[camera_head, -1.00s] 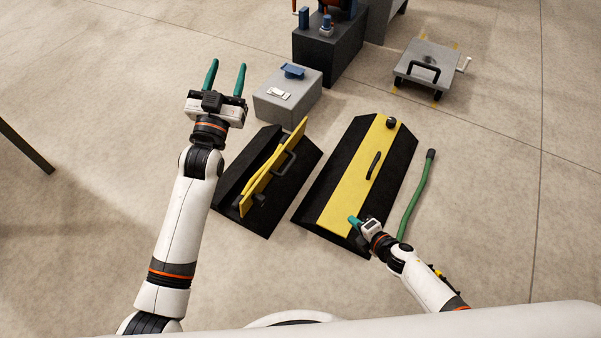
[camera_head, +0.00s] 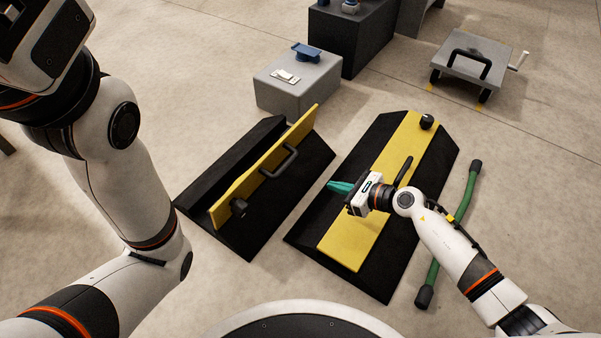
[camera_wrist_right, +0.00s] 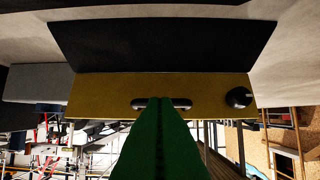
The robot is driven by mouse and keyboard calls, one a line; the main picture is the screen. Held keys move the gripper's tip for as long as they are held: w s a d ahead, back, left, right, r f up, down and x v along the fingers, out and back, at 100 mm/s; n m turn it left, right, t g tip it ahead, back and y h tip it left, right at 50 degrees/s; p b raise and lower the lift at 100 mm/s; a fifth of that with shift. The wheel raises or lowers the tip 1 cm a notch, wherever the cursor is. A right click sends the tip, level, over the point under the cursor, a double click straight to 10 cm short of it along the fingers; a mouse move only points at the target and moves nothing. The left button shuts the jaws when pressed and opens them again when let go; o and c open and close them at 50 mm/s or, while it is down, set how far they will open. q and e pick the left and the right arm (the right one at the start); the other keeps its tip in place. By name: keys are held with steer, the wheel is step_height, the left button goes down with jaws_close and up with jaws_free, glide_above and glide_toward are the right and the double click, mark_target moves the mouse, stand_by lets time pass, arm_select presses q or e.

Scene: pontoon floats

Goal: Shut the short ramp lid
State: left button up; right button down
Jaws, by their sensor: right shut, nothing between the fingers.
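The short ramp (camera_head: 292,170) is black and lies on the floor at left centre. Its yellow lid (camera_head: 245,185) stands up on edge, open, with a black handle (camera_head: 279,163) and a black knob at the near end. In the right wrist view the lid (camera_wrist_right: 95,95) shows face-on, upside down, its handle partly behind my fingers. My right gripper (camera_head: 331,186) is shut and empty. It points left toward the lid, above the long ramp, apart from the lid. My left arm rises at the left; its fingers are out of frame.
The long ramp (camera_head: 395,262) lies right of the short one, its yellow lid (camera_head: 350,240) flat. A green hose (camera_head: 449,225) lies beyond it. A grey box (camera_head: 297,90) stands behind the short ramp, and a cart (camera_head: 473,62) stands at back right. Bare floor separates the ramps.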

steer(key=w+a+r+b+x, duration=0.1)
steer(key=r+b+x, duration=0.1)
steer(key=b+x, duration=0.5)
steer(key=x, duration=0.4)
steer(key=shift+a+r, duration=0.15)
steer(key=shift+a, duration=0.1)
steer(key=shift+w, duration=0.15)
